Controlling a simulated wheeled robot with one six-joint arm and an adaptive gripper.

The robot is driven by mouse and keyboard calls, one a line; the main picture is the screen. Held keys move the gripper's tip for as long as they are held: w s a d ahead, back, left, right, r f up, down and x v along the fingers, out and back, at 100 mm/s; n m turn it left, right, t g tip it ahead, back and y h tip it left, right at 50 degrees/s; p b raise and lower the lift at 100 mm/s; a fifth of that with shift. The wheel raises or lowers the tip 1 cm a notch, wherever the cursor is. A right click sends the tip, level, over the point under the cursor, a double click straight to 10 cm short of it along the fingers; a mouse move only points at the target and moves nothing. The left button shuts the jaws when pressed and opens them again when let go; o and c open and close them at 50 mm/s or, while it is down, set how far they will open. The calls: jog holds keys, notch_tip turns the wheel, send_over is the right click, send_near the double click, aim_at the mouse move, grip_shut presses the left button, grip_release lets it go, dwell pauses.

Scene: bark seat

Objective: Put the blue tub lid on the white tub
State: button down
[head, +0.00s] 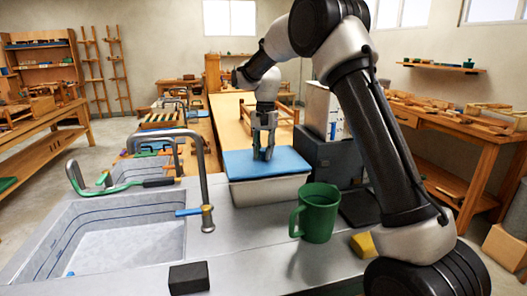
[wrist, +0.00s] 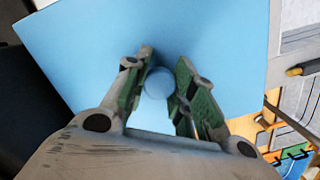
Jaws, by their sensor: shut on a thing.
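The blue tub lid (head: 262,163) is a flat rectangle lying over the top of the white tub (head: 268,189) on the grey counter. In the head view the lid looks roughly level and lined up with the tub's rim; I cannot tell whether it is fully seated. My gripper (head: 264,155) points down at the middle of the lid. In the wrist view the lid (wrist: 210,40) fills most of the picture, and my gripper (wrist: 160,85) is shut on its round knob (wrist: 158,83). The tub is hidden in the wrist view.
A green mug (head: 318,213) stands in front of the tub to the right. A yellow block (head: 363,245) and a black block (head: 188,278) are on the counter. A sink (head: 120,240) with a tall tap (head: 205,190) is at the left. A dark grey box (head: 328,155) stands behind right.

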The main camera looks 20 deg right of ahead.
jog(key=shift+f, duration=0.45)
jog(key=c, duration=0.8)
grip_release()
jog(key=shift+r, duration=3.45)
